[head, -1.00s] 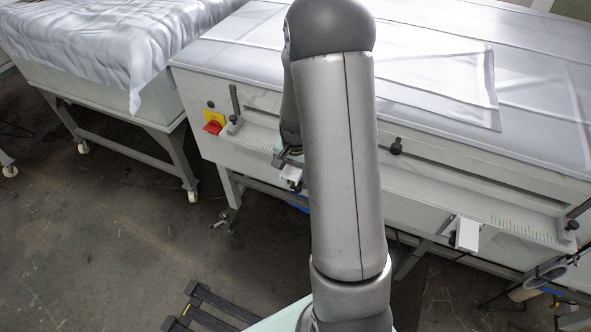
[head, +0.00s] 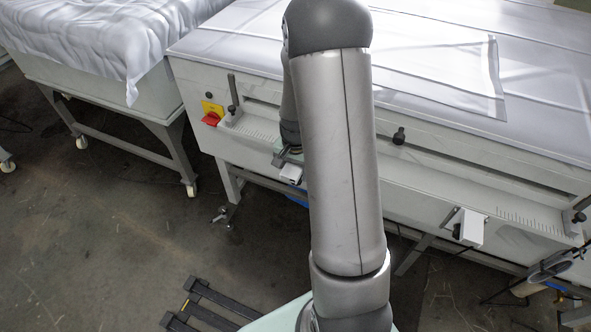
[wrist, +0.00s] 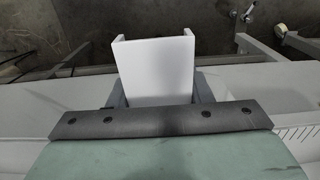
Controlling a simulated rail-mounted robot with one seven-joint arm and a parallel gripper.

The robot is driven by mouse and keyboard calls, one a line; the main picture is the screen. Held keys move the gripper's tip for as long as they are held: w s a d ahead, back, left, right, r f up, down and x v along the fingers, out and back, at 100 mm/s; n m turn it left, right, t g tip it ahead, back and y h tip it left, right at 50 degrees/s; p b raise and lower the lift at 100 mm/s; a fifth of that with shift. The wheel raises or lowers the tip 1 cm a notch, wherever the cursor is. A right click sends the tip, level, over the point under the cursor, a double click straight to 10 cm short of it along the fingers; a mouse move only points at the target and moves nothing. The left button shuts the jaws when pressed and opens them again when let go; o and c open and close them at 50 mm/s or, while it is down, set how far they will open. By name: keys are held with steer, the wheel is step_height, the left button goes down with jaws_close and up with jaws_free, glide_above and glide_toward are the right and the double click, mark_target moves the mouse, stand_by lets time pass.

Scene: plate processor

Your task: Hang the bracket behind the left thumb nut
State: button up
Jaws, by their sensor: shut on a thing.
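My gripper (head: 289,159) is shut on a white bracket (wrist: 158,70), which sticks out beyond the fingers in the wrist view. In the head view the held bracket (head: 291,174) shows low at the machine's front, left of my arm. The left thumb nut (head: 233,109) is a small dark knob by an upright post at the left end of the front slot. The held bracket is below and to the right of it, apart from it. My arm hides part of the front between the left nut and a middle dark knob (head: 398,136).
Another white bracket (head: 471,227) hangs on the machine's front at right. A dark knob (head: 578,217) is at the right end. A red switch (head: 211,118) on yellow is left of the left nut. A cloth-covered table (head: 100,90) stands at left. The floor in front is mostly clear.

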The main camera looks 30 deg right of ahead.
steer(key=shift+f, duration=0.25)
steer(key=o, duration=1.1)
steer(key=shift+o, duration=0.2)
step_height(320, 180, up, 18)
steer(key=f+b, duration=0.1)
steer(key=s+a+n, duration=0.5)
steer(key=s+a, duration=0.1)
steer(key=s, duration=0.3)
steer(key=s+a+n, duration=0.5)
steer(key=s+a, duration=0.2)
steer(key=s, duration=0.3)
steer(key=shift+s+a+r+n, duration=0.25)
steer(key=shift+s+a+n, duration=0.05)
